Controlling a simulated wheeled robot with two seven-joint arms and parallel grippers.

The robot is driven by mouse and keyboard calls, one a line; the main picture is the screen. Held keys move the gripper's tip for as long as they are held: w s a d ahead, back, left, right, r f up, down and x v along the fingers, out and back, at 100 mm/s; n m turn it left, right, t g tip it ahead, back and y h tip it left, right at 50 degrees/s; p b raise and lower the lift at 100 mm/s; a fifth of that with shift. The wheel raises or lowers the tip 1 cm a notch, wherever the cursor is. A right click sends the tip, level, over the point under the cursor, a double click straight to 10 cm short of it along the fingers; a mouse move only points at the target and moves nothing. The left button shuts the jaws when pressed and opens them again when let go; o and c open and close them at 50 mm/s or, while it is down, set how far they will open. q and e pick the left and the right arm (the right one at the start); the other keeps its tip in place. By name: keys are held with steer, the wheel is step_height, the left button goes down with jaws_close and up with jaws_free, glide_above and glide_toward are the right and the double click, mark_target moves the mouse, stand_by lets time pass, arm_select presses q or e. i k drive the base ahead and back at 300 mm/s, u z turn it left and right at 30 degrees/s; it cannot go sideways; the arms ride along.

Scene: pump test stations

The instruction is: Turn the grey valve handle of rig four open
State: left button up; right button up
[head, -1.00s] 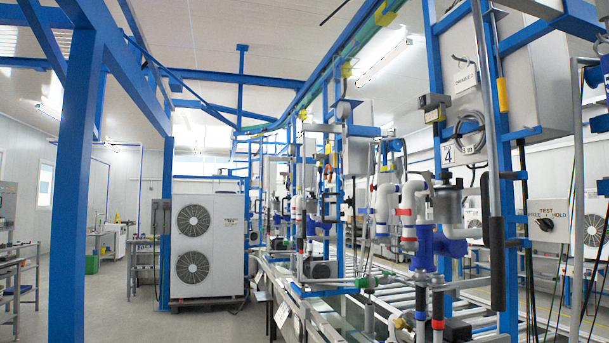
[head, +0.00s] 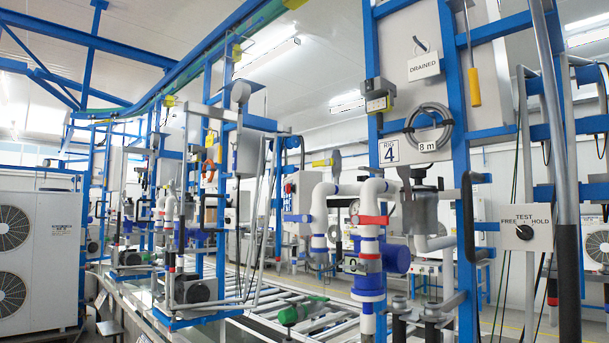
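A grey cylindrical body (head: 422,205) sits right of the pipes. Neither of my grippers is in view.
A "DRAINED" tag (head: 423,66) and coiled grey hose (head: 428,128) hang on rig four. A "TEST FREE HOLD" switch box (head: 525,228) is at right. A roller conveyor (head: 285,330) carries a green-ended part (head: 300,312). A white fan unit (head: 40,260) stands far left.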

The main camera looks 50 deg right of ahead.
mark_target(379, 173)
steer(key=i, duration=0.95)
steer(key=z, duration=3.25)
